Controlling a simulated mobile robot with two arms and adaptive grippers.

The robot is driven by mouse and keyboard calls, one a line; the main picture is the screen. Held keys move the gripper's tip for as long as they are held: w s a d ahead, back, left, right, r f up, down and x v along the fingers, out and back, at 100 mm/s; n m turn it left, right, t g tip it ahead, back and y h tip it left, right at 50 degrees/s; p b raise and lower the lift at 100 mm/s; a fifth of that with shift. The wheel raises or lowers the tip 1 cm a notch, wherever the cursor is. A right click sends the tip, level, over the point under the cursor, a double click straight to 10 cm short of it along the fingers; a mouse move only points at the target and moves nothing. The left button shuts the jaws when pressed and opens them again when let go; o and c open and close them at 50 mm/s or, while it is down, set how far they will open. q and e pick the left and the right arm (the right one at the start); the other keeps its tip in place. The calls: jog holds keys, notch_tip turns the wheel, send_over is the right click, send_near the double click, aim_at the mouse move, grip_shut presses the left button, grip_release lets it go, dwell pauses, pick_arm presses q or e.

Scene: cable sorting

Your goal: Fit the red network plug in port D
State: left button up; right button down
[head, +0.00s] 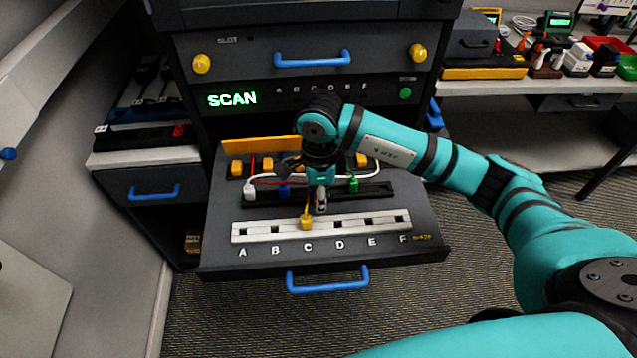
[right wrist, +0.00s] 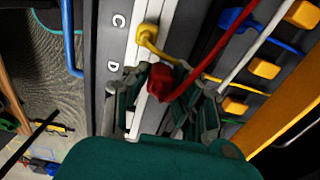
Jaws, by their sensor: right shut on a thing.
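In the right wrist view the red plug (right wrist: 158,82) is between the fingers of my right gripper (right wrist: 165,98), which is shut on it. The plug is over or at the white port strip (right wrist: 141,52), beside the letter D; I cannot tell whether it touches or enters a port. In the head view my right gripper (head: 321,205) is just behind the white strip (head: 372,221), between C and D, and the red plug is hidden there. Port D (head: 339,229) shows as a dark hole. My left gripper is not in view.
A yellow plug (head: 306,222) sits in port C. White (head: 250,190), blue (head: 284,190) and green (head: 354,184) plugs are along the dark rack behind. Several cables run from orange blocks at the back. A blue drawer handle (head: 327,282) is in front.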

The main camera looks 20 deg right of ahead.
jog(key=s+a, duration=0.1)
jog(key=s, duration=0.2)
jog(key=s+a+b, duration=0.1)
jog(key=s, duration=0.1)
jog(key=s+a+r, duration=0.1)
jog(key=s, duration=0.2)
jog(key=shift+s, duration=0.35)
jog(key=shift+s+a+r+p, duration=0.1)
jog(key=shift+r+p, duration=0.4)
jog(key=shift+r, duration=1.2)
jog(key=shift+w+d+f+p, duration=1.4)
jog(key=shift+d+p, duration=0.15)
jog(key=shift+p, duration=0.75)
jog(key=shift+w+d+f+p, duration=1.35)
jog(key=shift+d+p, duration=0.2)
jog(key=shift+p, duration=0.75)
jog(key=shift+b, duration=0.65)
